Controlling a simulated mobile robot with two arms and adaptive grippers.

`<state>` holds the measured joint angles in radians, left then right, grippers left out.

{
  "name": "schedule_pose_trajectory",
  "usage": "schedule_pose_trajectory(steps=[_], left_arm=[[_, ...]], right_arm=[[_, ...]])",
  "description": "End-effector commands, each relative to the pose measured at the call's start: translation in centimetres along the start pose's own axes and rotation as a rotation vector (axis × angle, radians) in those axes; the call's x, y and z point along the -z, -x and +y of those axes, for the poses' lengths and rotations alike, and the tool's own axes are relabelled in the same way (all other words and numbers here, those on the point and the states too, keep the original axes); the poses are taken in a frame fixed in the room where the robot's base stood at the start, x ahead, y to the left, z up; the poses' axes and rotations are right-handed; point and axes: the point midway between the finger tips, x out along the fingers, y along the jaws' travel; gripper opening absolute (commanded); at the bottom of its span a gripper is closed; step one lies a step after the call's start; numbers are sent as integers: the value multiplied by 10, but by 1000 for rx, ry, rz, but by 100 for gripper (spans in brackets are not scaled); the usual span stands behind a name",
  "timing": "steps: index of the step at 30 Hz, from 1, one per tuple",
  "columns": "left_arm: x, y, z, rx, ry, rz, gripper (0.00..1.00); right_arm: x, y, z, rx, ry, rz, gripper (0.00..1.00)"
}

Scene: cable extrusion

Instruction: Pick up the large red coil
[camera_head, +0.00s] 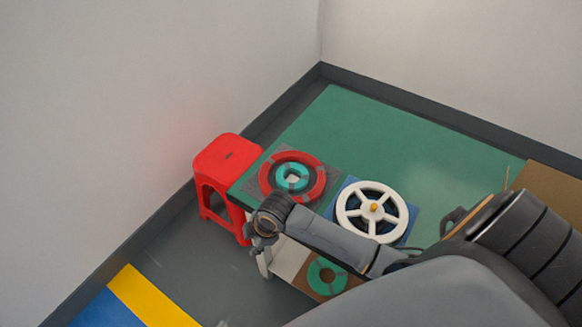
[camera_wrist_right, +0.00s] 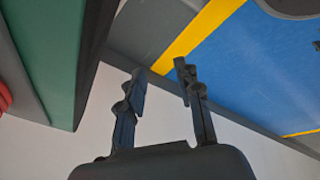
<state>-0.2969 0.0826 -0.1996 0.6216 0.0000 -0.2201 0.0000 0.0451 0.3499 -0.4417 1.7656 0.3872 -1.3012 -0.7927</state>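The large red coil (camera_head: 265,186) lies flat on a grey square at the near left corner of the green table (camera_head: 370,130). A smaller teal coil (camera_head: 281,178) sits inside its ring. My right gripper (camera_head: 257,246) hangs off the table's near edge, below the red coil in the head view and apart from it. In the right wrist view its two fingers (camera_wrist_right: 161,82) are spread with nothing between them. A bit of red (camera_wrist_right: 4,98) shows at that view's left edge; I cannot tell what it is. My left gripper is not in view.
A white spool (camera_head: 346,209) lies on a blue square right of the red coil. A green coil (camera_head: 316,273) lies on a lower brown surface. A red stool (camera_head: 228,155) stands left of the table, near the wall. The far part of the tabletop is clear.

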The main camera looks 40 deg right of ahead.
Motion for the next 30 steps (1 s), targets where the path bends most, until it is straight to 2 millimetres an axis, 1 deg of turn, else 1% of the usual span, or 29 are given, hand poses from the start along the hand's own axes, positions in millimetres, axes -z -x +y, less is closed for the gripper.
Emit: schedule_pose_trajectory(steps=[1,4,5,6,8,9,12,15,18,21,23,30], left_arm=[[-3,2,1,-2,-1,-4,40],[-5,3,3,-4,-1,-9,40],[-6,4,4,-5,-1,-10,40],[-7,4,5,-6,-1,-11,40],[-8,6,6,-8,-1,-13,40],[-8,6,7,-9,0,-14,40],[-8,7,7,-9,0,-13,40],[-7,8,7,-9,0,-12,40],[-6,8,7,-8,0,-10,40],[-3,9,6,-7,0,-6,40],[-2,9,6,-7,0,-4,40],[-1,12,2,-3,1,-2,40]], right_arm=[[10,18,23,-4,154,-1,34],[25,50,58,18,498,-14,34],[27,60,68,29,603,-22,34],[28,75,81,44,741,-36,34],[27,98,98,75,939,-58,34],[25,113,109,98,1061,-74,34],[16,147,129,163,1316,-105,34],[8,175,143,224,1499,-122,34],[1,194,150,268,1611,-128,34],[-3,200,152,292,1668,-126,34],[-5,196,152,299,1679,-124,34],[-18,152,147,300,1680,-122,34]])
